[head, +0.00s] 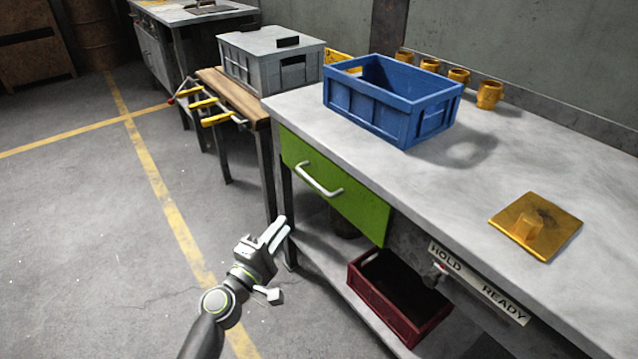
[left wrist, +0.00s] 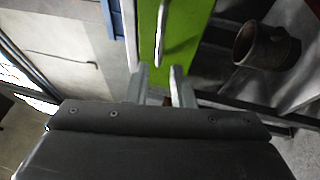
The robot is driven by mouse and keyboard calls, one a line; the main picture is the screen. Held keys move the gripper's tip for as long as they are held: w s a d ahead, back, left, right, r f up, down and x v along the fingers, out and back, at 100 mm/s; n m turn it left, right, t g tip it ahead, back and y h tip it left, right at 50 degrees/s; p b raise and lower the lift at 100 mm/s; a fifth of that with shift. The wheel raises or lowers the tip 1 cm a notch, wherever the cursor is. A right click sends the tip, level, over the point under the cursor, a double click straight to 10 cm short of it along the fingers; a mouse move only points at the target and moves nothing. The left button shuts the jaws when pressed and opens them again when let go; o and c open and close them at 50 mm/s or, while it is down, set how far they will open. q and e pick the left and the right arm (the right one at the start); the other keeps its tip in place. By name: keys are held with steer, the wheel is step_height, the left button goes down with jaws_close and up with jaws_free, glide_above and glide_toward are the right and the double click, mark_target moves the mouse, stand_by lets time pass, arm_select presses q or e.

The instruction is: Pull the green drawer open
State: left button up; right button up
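The green drawer (head: 335,187) is set in the front of the grey workbench, and its face looks flush with the bench. Its pale bar handle (head: 319,180) is on the front face. My left gripper (head: 277,232) is in front of and below the drawer, apart from the handle. In the left wrist view, the two fingers of my left gripper (left wrist: 161,84) are spread with a gap between them and nothing held. The green drawer (left wrist: 173,35) and its handle (left wrist: 161,32) lie just beyond the fingertips. My right gripper is not in view.
On the workbench (head: 450,170) stand a blue crate (head: 372,112), several brass cups (head: 489,95) and a brass plate (head: 537,226). A red crate (head: 400,297) sits on the lower shelf. A grey lidded box (head: 270,58) stands behind. The floor at left is clear.

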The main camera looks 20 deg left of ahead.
mark_target(316, 182)
arm_select(q)
steer(key=x, duration=1.5)
steer(key=shift+w+d, duration=0.1)
steer(key=shift+w, duration=0.2)
jaws_close()
